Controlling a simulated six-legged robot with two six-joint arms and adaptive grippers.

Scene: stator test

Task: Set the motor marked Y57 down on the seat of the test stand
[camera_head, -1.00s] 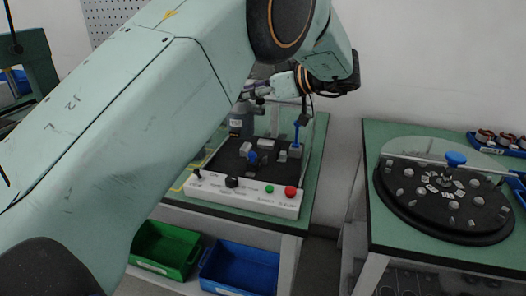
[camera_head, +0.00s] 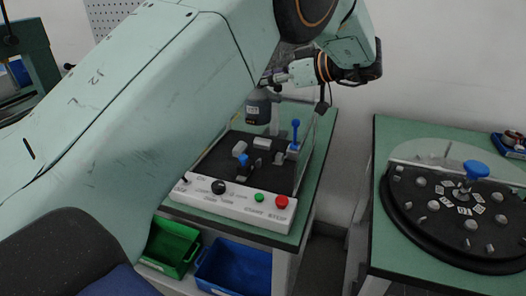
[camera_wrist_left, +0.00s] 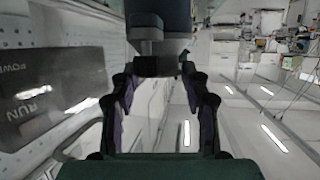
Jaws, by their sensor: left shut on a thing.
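My left gripper (camera_head: 268,80) comes from the right end of my left arm and is shut on a grey cylindrical motor (camera_head: 258,108). The motor bears a small pale label, too small to read surely. It hangs roughly upright over the back of the test stand (camera_head: 240,213). The stand has a black bed, a white front panel and a clear guard. The seat cannot be told apart from the other fittings. In the left wrist view, the dark motor (camera_wrist_left: 163,58) sits between the fingers of my left gripper (camera_wrist_left: 163,85). My right gripper is out of view.
A blue-topped post (camera_head: 295,135) and a blue clamp (camera_head: 243,159) stand on the bed. A green bin (camera_head: 172,248) and a blue bin (camera_head: 232,268) are below. At right is a round black turntable (camera_head: 450,235) with a blue knob. A gap separates the two tables.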

